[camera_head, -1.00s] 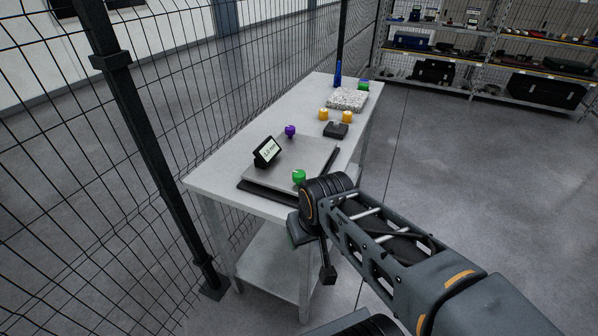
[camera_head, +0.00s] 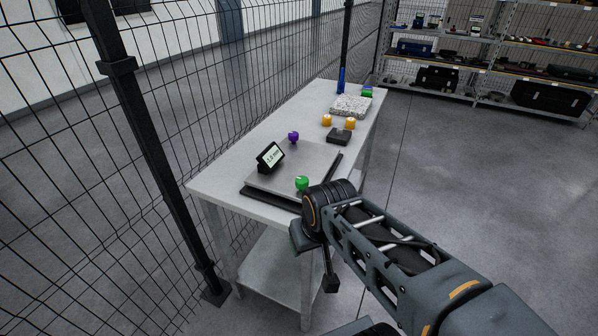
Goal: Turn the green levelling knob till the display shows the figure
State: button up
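The green levelling knob (camera_head: 302,183) stands at the near corner of a flat grey plate (camera_head: 312,158) on the table. A small black display (camera_head: 270,157) is tilted up at the plate's left side. It shows dark characters on a pale screen, too small to read surely. A purple knob (camera_head: 293,136) stands at the plate's far left edge. My gripper (camera_head: 330,283) hangs off the near right side of the table, below the knob's level in the picture and apart from it. Its fingers are partly hidden by my wrist, so their opening is unclear.
The plate lies on a black base on a light table (camera_head: 222,187). Behind it are a black block (camera_head: 339,137), two orange knobs (camera_head: 326,120) and a speckled slab (camera_head: 351,107). A wire fence (camera_head: 60,150) runs along the left. Floor is clear to the right, before shelves (camera_head: 490,60).

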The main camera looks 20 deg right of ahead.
aim_at(301, 182)
jog(key=u, duration=2.1)
jog(key=k, duration=0.85)
jog(key=z, duration=0.95)
jog(key=i, duration=0.5)
